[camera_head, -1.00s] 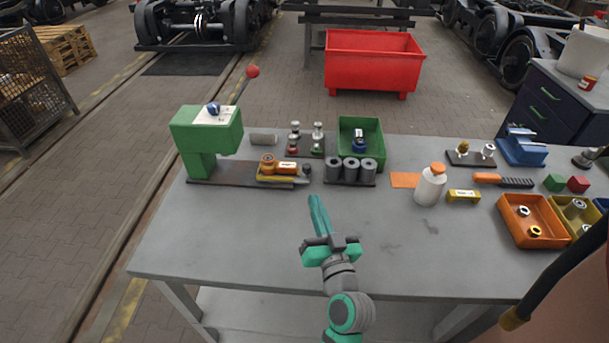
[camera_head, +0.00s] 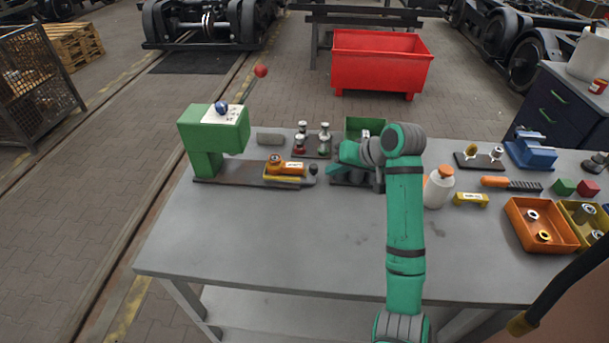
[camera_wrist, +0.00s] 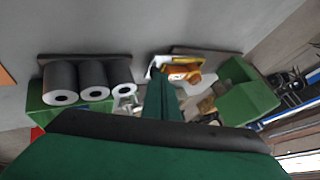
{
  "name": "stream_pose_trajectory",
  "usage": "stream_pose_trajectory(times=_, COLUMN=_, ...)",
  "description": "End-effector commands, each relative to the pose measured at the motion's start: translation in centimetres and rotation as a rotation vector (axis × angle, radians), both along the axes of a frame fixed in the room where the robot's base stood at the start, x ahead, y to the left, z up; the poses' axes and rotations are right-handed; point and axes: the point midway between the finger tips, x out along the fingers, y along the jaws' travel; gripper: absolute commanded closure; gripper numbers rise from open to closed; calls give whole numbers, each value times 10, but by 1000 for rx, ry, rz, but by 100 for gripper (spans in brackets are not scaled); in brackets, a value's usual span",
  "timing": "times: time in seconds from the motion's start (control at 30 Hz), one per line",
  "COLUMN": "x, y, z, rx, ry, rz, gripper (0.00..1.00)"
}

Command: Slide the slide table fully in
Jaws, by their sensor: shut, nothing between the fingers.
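The green press-like machine (camera_head: 213,133) stands at the left of the bench on a dark base plate (camera_head: 230,174). The slide table (camera_head: 297,180) lies at the right part of this base, with an orange part (camera_head: 275,168) on it and a dark round knob (camera_head: 314,169) at its right end. My gripper (camera_head: 331,169) is shut and empty, just right of the knob; I cannot tell whether it touches. In the wrist view my gripper's fingers (camera_wrist: 160,98) cover part of the slide table (camera_wrist: 188,58), and the knob is not clear.
Dark rollers (camera_wrist: 61,83) stand close to my gripper, largely hidden by my arm in the head view. Small bottle-like parts (camera_head: 324,140) stand behind it. A white bottle (camera_head: 437,188) stands right of my forearm. The bench's front left is clear.

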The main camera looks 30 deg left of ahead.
Motion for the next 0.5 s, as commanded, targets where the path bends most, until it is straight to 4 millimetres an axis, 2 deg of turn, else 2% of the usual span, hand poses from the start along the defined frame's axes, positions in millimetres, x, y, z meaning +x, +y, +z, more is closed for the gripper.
stream_pose_trajectory(times=0.1, x=6, y=-10, z=8, rx=-49, ry=34, rz=-18, gripper=100)
stream_pose_trajectory(times=0.23, x=8, y=-12, z=8, rx=-67, ry=50, rz=-26, gripper=100)
stream_pose_trajectory(times=0.37, x=9, y=-6, z=-2, rx=-68, ry=52, rz=-27, gripper=100)
stream_pose_trajectory(times=0.5, x=12, y=8, z=-21, rx=-68, ry=54, rz=-26, gripper=100)
